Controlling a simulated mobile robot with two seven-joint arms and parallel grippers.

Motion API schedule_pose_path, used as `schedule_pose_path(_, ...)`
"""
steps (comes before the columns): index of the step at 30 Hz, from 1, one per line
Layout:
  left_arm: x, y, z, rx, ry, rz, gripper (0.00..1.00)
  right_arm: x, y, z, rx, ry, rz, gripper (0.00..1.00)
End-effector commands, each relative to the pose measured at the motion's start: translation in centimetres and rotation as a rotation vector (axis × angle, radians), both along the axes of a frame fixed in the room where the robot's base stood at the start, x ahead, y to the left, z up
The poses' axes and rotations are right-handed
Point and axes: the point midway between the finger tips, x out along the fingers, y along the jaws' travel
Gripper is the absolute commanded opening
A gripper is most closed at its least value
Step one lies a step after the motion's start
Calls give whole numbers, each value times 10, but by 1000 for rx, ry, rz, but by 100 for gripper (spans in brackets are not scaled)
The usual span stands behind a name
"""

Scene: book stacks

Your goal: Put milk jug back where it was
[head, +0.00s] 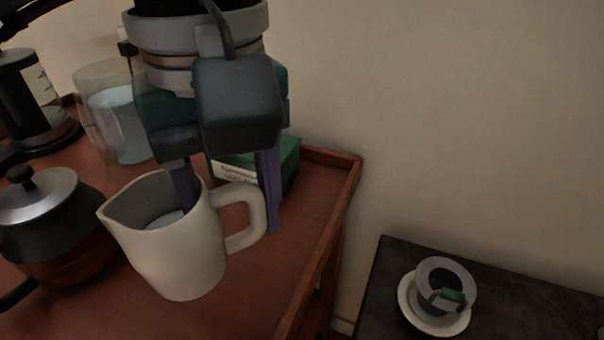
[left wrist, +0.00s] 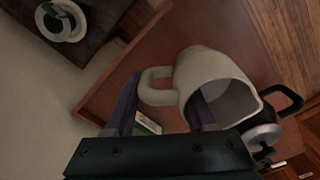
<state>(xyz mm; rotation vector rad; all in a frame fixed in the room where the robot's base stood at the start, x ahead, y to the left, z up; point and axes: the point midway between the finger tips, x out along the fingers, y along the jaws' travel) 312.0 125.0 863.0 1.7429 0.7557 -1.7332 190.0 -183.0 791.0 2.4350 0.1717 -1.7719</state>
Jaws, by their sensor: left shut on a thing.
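The white milk jug (head: 175,250) appears slightly tilted above or on the reddish-brown wooden tray table (head: 318,215); I cannot tell whether its base touches. Its handle points right in the head view. My left gripper (head: 231,212) comes down from above, one purple finger at the jug's rim and the other beyond the handle. It is shut on the jug at the handle side. The left wrist view also shows the jug (left wrist: 218,85), its handle lying between the fingers. My right gripper is not in view.
A teapot (head: 50,215) with a metal lid stands left of the jug. Behind are a glass pitcher (head: 115,125), a French press (head: 30,100) and a green box (head: 290,160). A cup on a saucer (head: 404,300) sits on a separate dark table (head: 385,265) at right.

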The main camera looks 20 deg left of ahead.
Motion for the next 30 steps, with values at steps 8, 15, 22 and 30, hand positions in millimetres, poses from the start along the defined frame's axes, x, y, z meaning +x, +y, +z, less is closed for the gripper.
schedule_pose_path(8, 0, 0, -53, 0, 1, 0, 0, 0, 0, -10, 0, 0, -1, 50)
schedule_pose_path(15, -1, 0, -72, 1, 2, 0, 0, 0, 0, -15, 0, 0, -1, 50)
schedule_pose_path(22, 0, 0, -99, 0, 0, 0, 0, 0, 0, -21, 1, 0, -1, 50)
schedule_pose_path(30, 0, 0, -100, 0, -1, -1, 0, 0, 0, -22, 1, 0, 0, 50)
